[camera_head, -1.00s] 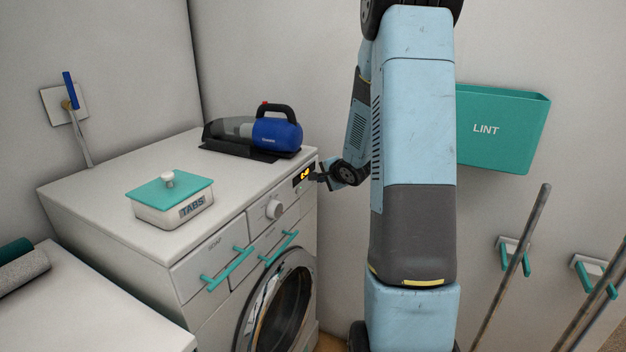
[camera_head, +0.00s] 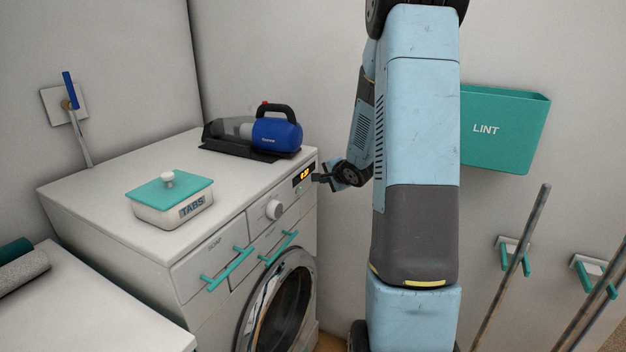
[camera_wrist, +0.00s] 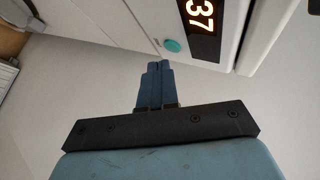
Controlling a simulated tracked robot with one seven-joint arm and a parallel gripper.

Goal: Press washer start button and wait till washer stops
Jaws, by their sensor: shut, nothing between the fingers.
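The white washer (camera_head: 110,225) stands at left centre in the head view, its round glass door (camera_head: 283,310) shut. Its lit display (camera_head: 303,174) is at the right end of the front panel. In the wrist view the display (camera_wrist: 201,22) shows digits ending in "37", partly cut off. A round teal button (camera_wrist: 173,46) sits beside it. My gripper (camera_head: 318,177) is in front of the panel near the display. In the wrist view my gripper (camera_wrist: 157,66) has its fingers together and empty, with the tips a little short of the button and apart from it.
A blue handheld vacuum (camera_head: 276,134) and a TABS box (camera_head: 170,202) stand on the washer top. Teal drawer handles (camera_head: 228,270) stick out of the front. A teal LINT bin (camera_head: 503,130) hangs on the wall at right, above poles (camera_head: 512,265) in wall holders.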

